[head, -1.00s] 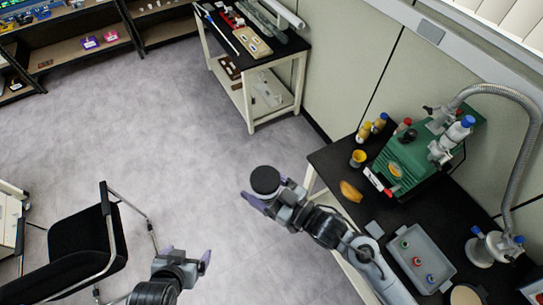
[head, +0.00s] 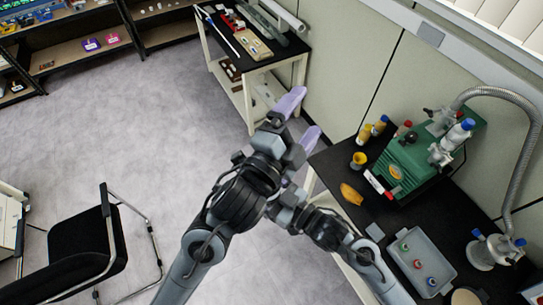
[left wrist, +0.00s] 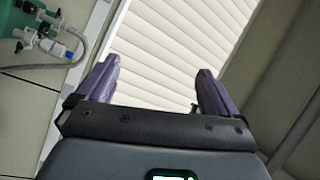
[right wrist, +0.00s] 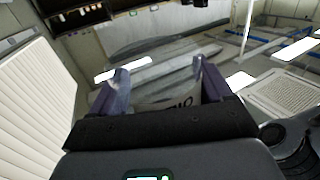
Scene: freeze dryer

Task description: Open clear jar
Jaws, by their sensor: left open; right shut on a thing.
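My left gripper (head: 307,112) is open with nothing between its fingers. In the left wrist view its fingers (left wrist: 157,75) stand wide apart, with only window blinds behind them. In the head view it covers my right gripper and the jar. In the right wrist view my right gripper (right wrist: 160,72) is shut on the clear jar (right wrist: 165,104), a see-through body with dark lettering between the fingers. The jar's black lid is hidden in the head view, so I cannot tell how close the left fingers are to it.
A black-topped bench (head: 349,218) with a green freeze dryer (head: 408,166), a grey tray (head: 447,268) and small bottles stands at the right. A cart (head: 265,69) is at the back. A black chair (head: 78,238) is at the left. The floor between is clear.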

